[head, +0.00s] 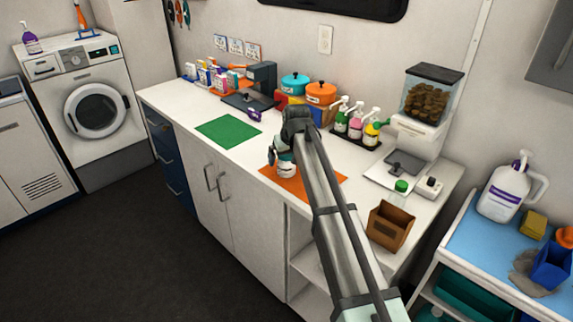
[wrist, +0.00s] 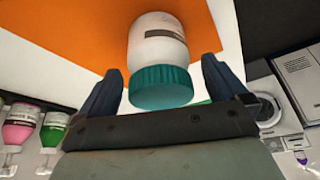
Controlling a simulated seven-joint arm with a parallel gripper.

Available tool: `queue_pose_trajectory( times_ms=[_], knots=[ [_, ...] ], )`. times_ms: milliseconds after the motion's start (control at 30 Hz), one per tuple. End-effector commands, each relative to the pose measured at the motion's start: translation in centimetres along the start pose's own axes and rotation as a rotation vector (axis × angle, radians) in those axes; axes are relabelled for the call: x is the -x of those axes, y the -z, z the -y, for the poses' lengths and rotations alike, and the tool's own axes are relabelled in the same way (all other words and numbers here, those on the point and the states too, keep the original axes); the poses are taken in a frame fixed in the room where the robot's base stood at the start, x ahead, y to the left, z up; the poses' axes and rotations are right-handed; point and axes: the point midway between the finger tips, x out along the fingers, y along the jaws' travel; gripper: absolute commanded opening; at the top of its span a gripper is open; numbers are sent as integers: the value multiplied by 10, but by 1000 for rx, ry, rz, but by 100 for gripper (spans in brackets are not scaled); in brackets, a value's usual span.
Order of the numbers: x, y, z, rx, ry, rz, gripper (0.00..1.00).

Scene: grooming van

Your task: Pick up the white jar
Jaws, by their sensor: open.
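The white jar (wrist: 158,42) has a ridged teal lid and a label. In the wrist view it lies between the two spread fingers of my gripper (wrist: 161,66), with visible gaps on both sides. In the head view the jar (head: 287,171) is on the orange mat (head: 322,180) on the white counter, partly hidden by my gripper (head: 285,152) just above it. My gripper is open, and its fingers do not appear to touch the jar.
A green mat (head: 229,131) lies left on the counter. Pump bottles (head: 356,125) and a kibble dispenser (head: 432,95) stand behind to the right. A brown open box (head: 390,226) sits near the front right edge. Teal and orange pots (head: 320,93) are at the back.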

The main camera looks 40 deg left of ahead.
Motion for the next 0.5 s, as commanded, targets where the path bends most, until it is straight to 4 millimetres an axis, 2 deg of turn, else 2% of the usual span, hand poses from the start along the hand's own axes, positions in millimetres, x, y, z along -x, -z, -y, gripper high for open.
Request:
queue_pose_trajectory(
  times_ms=[100, 333, 500],
  knots=[
    [-12, 0, 0, 0, 0, 1, 99],
    [-13, -1, 0, 0, -1, 0, 99],
    [-13, -1, 0, 0, -1, 0, 83]
  ],
)
